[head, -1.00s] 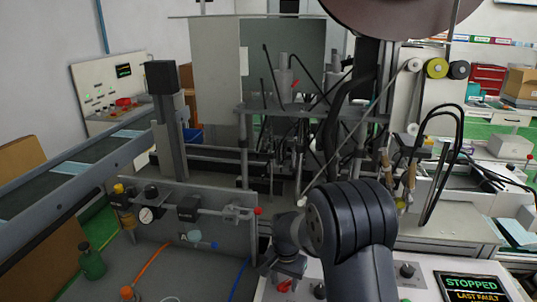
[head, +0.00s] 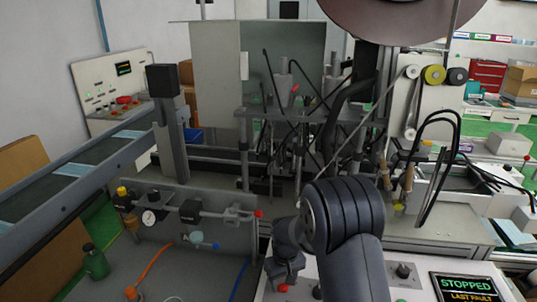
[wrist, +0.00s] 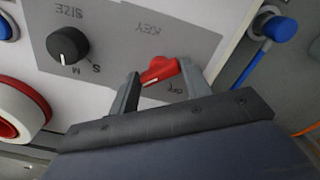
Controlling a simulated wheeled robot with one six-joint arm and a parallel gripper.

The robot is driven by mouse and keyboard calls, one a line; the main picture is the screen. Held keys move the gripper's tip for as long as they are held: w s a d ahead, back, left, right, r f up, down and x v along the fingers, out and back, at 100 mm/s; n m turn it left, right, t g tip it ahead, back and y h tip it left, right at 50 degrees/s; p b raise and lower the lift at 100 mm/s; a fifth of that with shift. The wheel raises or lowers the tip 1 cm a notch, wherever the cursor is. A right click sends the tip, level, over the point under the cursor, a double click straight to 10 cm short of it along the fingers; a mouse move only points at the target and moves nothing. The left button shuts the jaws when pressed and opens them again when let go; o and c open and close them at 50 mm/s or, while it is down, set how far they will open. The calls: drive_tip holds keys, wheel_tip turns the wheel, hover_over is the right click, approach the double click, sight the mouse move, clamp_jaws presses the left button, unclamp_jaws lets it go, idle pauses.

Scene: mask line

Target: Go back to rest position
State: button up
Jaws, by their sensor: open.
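My gripper (wrist: 160,74) is open in the wrist view, with one grey finger on each side of a red key switch (wrist: 160,69). The fingers are very close to the switch; I cannot tell whether either touches it. The switch sits on a grey label marked KEY, with OFF printed beside it. In the head view my dark arm reaches down to the control panel (head: 408,294), and the red switch (head: 283,288) shows just below my wrist. My fingertips are mostly hidden there. A screen (head: 467,288) on the panel reads STOPPED, LAST FAULT.
A black SIZE knob (wrist: 68,46) and a red-and-white round button (wrist: 20,112) are near my gripper. A blue cap (wrist: 281,28) is at the right. The machine frame (head: 243,150) stands behind the panel, and a conveyor (head: 75,172) runs along the left.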

drive_tip(key=shift+r+n+p, duration=0.1)
drive_tip(key=shift+n+p, duration=0.45)
drive_tip(key=shift+n, duration=0.55)
drive_tip(key=shift+r, duration=0.85)
